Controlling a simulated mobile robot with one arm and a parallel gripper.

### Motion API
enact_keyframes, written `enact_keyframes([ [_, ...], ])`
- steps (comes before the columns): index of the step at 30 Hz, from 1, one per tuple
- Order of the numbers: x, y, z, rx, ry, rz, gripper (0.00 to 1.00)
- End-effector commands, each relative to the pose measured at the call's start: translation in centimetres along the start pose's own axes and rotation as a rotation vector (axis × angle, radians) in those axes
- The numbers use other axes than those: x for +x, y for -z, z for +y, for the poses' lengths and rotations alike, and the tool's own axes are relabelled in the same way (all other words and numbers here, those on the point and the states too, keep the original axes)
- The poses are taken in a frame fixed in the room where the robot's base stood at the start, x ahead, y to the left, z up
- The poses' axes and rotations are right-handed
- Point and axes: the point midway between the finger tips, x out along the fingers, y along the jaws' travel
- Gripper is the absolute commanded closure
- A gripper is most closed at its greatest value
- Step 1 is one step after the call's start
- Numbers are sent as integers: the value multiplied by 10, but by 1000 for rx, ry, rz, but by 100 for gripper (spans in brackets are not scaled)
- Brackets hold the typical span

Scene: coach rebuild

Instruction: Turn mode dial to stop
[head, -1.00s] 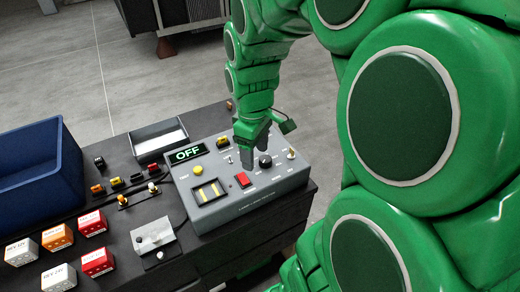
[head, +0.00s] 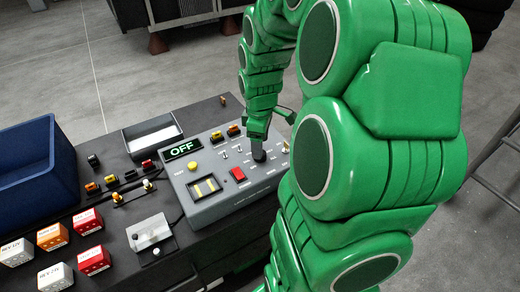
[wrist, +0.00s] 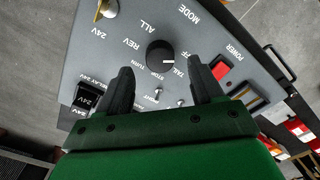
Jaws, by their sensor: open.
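The mode dial (wrist: 160,55) is a round black knob on the grey control box (head: 215,206). In the wrist view its white mark points right, towards the OFF label; STOP is printed on the dial's near side. My gripper (wrist: 159,67) is open, with one dark finger on each side of the dial and gaps on both sides. I cannot tell whether the fingertips are level with the dial or above it. In the head view my gripper (head: 259,152) points down at the box and hides most of the dial. The box's display (head: 182,149) reads OFF.
The red power switch (wrist: 220,69) is close to the right finger in the wrist view. Small toggle switches (wrist: 158,93) are near the fingers. A yellow button (head: 194,166), blue bin (head: 40,175), grey tray (head: 150,134) and several coloured blocks (head: 88,221) are further left.

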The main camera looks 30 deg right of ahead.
Motion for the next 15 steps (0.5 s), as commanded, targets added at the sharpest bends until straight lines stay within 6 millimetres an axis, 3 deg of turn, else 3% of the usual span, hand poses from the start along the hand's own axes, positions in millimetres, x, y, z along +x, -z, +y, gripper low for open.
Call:
enact_keyframes([
  [6,28,0,0,2,4,-1,34],
  [15,34,0,0,2,1,1,34],
])
